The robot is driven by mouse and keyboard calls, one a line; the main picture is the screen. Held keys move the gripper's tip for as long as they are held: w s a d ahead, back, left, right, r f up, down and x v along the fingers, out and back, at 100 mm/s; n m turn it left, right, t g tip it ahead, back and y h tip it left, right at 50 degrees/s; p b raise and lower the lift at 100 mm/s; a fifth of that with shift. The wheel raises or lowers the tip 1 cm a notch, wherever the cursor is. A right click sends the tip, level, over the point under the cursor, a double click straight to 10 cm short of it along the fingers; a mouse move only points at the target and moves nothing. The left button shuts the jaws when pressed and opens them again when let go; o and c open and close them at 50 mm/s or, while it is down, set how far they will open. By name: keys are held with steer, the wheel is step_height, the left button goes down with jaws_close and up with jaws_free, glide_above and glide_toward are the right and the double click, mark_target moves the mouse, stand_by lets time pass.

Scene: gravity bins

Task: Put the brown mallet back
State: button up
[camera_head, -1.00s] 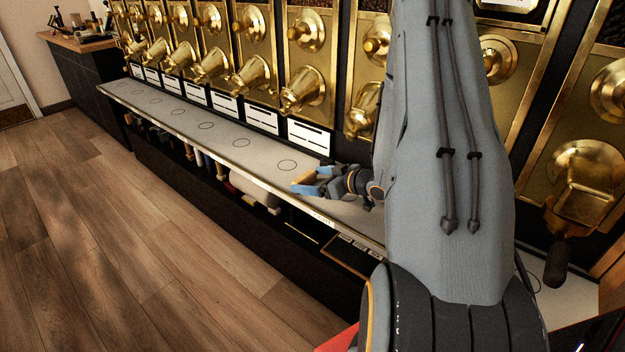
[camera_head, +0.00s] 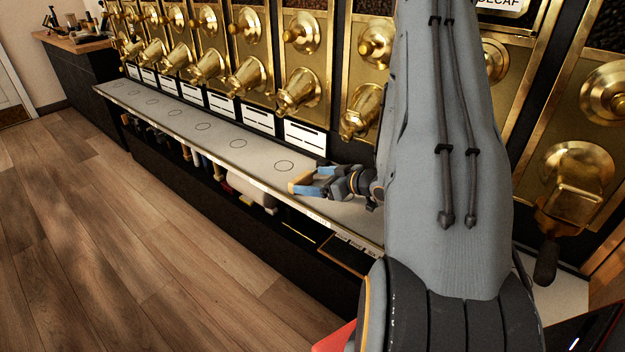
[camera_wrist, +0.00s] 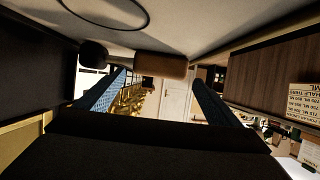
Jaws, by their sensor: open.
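A brown wooden piece, which looks like part of the brown mallet (camera_wrist: 160,66), is just ahead of my fingertips in the wrist view, close to the pale counter surface. A dark rounded end (camera_wrist: 93,54) shows to its left; I cannot tell whether it belongs to the mallet. In the head view a small tan piece (camera_head: 300,182) shows at my fingertips, over the counter's front edge. My gripper (camera_head: 309,181) is open, its blue fingers apart with the piece between or just beyond their tips. The rest of the mallet is hidden.
The pale counter (camera_head: 235,150) runs along the row of brass bin dispensers (camera_head: 298,90), with white label cards (camera_head: 305,135) behind. A dark shelf below holds a pale roll (camera_head: 247,190) and other items. Wooden floor (camera_head: 130,240) lies open at left.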

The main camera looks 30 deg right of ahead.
steer(key=shift+d+p+v, duration=0.15)
steer(key=shift+p+v, duration=0.4)
steer(key=shift+v, duration=0.25)
steer(key=shift+d+p+v, duration=0.15)
steer(key=shift+p+v, duration=0.4)
steer(key=shift+v, duration=0.25)
steer(key=shift+s+d+r, duration=0.15)
steer(key=shift+d+r, duration=0.05)
steer(key=shift+s+d+r+p, duration=0.2)
steer(key=shift+s+p, duration=0.15)
steer(key=shift+p, duration=0.2)
steer(key=o, duration=0.3)
steer(key=shift+o, duration=0.2)
